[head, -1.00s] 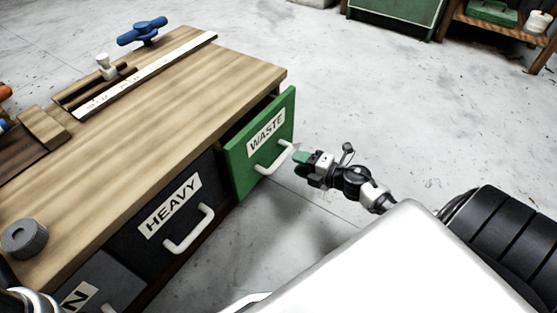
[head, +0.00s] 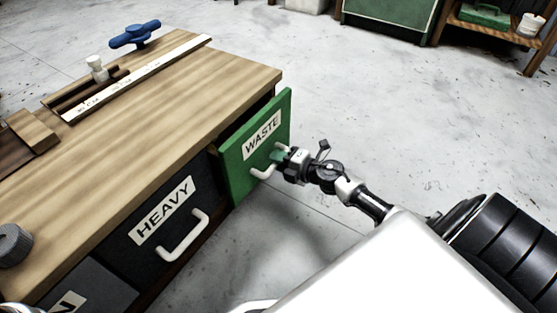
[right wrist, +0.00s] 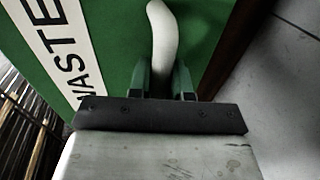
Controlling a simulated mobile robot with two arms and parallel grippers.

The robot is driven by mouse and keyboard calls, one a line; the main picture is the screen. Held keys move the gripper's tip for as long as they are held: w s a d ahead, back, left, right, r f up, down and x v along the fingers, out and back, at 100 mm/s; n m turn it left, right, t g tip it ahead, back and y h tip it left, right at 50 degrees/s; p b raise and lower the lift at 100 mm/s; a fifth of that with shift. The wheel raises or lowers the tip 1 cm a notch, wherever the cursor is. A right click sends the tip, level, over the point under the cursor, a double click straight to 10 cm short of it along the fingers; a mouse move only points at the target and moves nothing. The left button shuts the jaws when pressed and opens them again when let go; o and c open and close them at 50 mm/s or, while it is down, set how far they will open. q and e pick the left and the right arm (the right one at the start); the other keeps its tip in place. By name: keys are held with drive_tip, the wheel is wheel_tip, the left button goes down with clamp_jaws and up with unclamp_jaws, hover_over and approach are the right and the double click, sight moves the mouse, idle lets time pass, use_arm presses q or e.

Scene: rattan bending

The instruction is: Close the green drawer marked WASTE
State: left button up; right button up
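The green WASTE drawer (head: 236,167) stands pulled out from the end of the wooden bench, with a gap behind its front. Its white handle (head: 263,173) faces my right arm. My right gripper (head: 278,156) is at the drawer front, by the upper right part of the handle. In the right wrist view, the green fingertips (right wrist: 161,80) lie on either side of the white handle (right wrist: 163,38), close to it. Whether they press on it is unclear. The WASTE label (right wrist: 62,45) shows at left there.
The dark HEAVY drawer (head: 146,247) beside it is shut. The wooden bench top (head: 180,100) carries a blue clamp-like handle (head: 135,34), a long white ruler (head: 140,77) and a grey cylinder (head: 12,245). The floor right of the bench is clear.

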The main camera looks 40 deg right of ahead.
sight(266, 154)
clamp_jaws()
drive_tip(key=shift+r+p+x, duration=0.2)
drive_tip(key=shift+r+x, duration=0.05)
drive_tip(key=shift+x, duration=0.8)
drive_tip(key=shift+r+p+x, duration=0.2)
drive_tip(key=shift+x, duration=0.9)
drive_tip(key=shift+w, duration=0.1)
drive_tip(key=shift+r, duration=0.1)
drive_tip(key=shift+o, duration=1.7)
unclamp_jaws()
drive_tip(key=o, duration=0.4)
drive_tip(key=shift+w+a, duration=0.15)
